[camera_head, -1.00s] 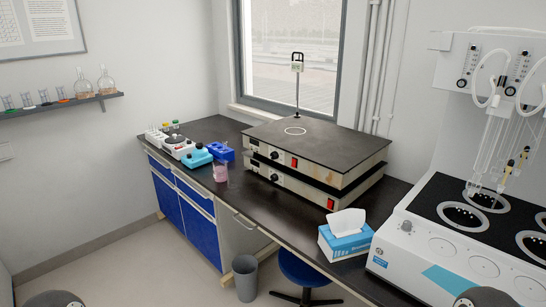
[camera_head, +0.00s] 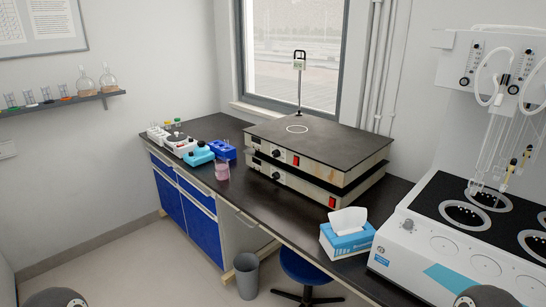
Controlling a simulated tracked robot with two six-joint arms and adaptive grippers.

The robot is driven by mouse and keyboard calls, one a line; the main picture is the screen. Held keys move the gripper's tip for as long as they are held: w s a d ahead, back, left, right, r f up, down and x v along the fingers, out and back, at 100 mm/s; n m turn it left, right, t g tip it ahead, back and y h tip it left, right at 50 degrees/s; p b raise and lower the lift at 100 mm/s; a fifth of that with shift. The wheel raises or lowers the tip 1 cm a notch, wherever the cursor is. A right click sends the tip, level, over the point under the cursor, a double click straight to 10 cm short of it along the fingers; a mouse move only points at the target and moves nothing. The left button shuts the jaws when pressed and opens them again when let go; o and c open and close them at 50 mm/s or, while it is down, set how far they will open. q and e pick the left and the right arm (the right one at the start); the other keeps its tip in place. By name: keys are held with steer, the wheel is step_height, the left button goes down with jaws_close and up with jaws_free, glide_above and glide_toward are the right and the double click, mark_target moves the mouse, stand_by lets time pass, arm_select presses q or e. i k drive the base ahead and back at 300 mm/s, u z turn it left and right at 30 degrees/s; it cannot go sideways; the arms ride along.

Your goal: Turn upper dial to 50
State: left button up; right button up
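Two flat hot-plate units are stacked on the dark bench. The upper unit (camera_head: 325,140) has a dark top with a pale ring and a black upper dial (camera_head: 277,153) on its front, left of a red switch (camera_head: 296,160). The lower unit (camera_head: 310,190) has its own dark dial (camera_head: 279,175) and red switch (camera_head: 332,202). The dial markings are too small to read. Neither of my grippers is in view; only rounded dark parts of my arms show at the bottom left and bottom right edges, well away from the dials.
A pink beaker (camera_head: 222,171) and blue racks (camera_head: 222,151) stand left of the units. A tissue box (camera_head: 346,236) and a large white distiller (camera_head: 450,240) stand to the right. A stool (camera_head: 304,268) and grey bin (camera_head: 246,275) stand on the floor before the bench (camera_head: 262,213).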

mark_target(275, 152)
steer(key=u, duration=0.45)
steer(key=k, duration=1.1)
steer(key=u, duration=0.95)
steer(key=i, duration=1.25)
steer(key=z, duration=0.3)
steer(key=i, duration=1.25)
steer(key=z, duration=1.05)
steer(key=i, duration=0.7)
steer(key=z, duration=0.35)
steer(key=k, duration=0.95)
steer(key=z, duration=0.2)
steer(key=i, duration=0.55)
steer(key=u, duration=0.05)
